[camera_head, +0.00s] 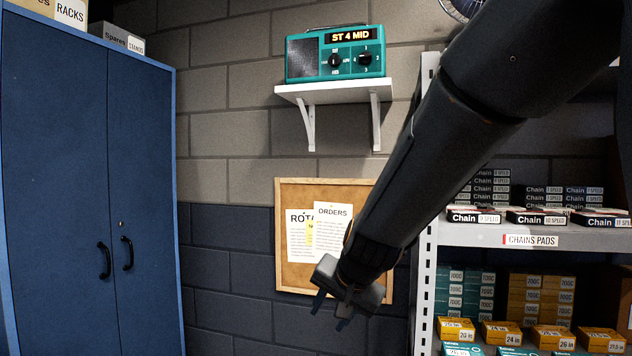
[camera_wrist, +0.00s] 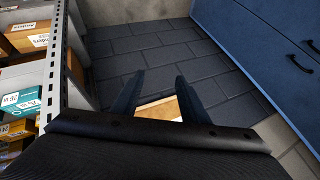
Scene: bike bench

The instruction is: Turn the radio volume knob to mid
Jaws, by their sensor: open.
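The teal radio (camera_head: 335,54) sits on a small white wall shelf (camera_head: 340,90) at the upper middle of the head view. Its display (camera_head: 351,36) reads "ST 4 MID". My gripper (camera_head: 331,309) hangs well below the radio, in front of the lower part of the cork board, apart from the radio. In the wrist view its two fingers (camera_wrist: 158,100) are spread with nothing between them. The radio is not in the wrist view.
A blue cabinet (camera_head: 60,190) stands at the left. A cork board (camera_head: 283,262) with papers hangs under the shelf. A metal rack (camera_head: 424,240) with boxed chains and tubes stands at the right, partly behind my arm. The wall around the radio is clear.

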